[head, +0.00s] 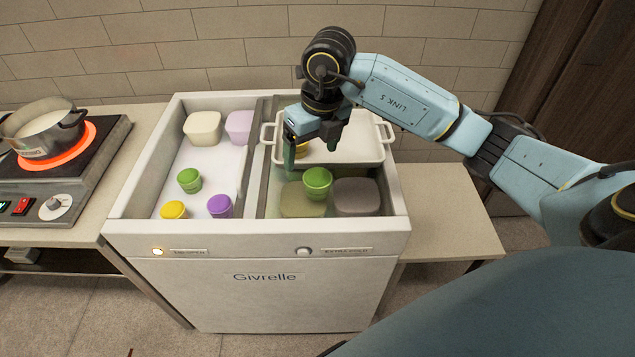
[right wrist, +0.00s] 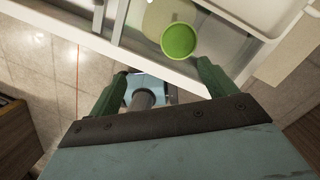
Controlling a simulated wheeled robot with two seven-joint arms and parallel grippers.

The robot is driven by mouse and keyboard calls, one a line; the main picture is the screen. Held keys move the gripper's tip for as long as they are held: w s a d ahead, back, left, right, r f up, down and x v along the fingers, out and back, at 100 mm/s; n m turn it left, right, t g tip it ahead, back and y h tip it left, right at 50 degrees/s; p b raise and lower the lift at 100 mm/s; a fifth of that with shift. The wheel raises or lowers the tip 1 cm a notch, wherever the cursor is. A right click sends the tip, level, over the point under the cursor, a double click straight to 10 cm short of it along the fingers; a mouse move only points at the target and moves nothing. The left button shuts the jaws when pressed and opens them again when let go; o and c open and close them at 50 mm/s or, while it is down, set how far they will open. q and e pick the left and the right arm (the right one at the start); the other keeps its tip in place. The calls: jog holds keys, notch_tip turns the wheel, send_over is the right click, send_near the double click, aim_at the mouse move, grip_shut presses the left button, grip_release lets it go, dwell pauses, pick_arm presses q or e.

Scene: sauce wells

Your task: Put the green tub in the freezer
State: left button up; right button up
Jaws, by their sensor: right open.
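A white chest freezer (head: 265,290) marked Givrelle has two wells. A green tub (head: 317,179) is in the front of the right well, beside an olive block and a grey block; whether it rests on them is unclear. It also shows in the right wrist view (right wrist: 179,40), beyond the fingertips. Another, similar green tub (head: 189,180) stands in the left well. My right gripper (head: 298,150) is open and empty, pointing down over the right well, behind and left of the green tub there. My left gripper is out of view.
The left well also holds a cream block (head: 203,128), a lilac block (head: 239,127), a yellow tub (head: 173,210) and a purple tub (head: 220,206). A white handled tray (head: 355,150) covers the right well's back. A pot (head: 43,125) sits on a glowing hotplate at left.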

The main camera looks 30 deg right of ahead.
aim_at(318, 174)
jog(key=shift+h, duration=0.5)
jog(key=f, duration=0.2)
jog(key=d+f, duration=0.1)
jog(key=f, duration=0.1)
jog(key=w+d+f, duration=0.1)
jog(key=f, duration=0.1)
jog(key=shift+f+b, duration=0.3)
jog(key=shift+f, duration=0.05)
jog(key=shift+w+d+f, duration=0.1)
jog(key=shift+w+f, duration=0.1)
jog(key=shift+f, duration=0.8)
jog(key=shift+w+d+f, duration=0.1)
jog(key=shift+w+f, duration=0.05)
jog(key=shift+f, duration=0.9)
jog(key=shift+w+d+f, duration=0.1)
jog(key=shift+w+f, duration=0.1)
jog(key=shift+f, duration=0.8)
jog(key=c, duration=1.1)
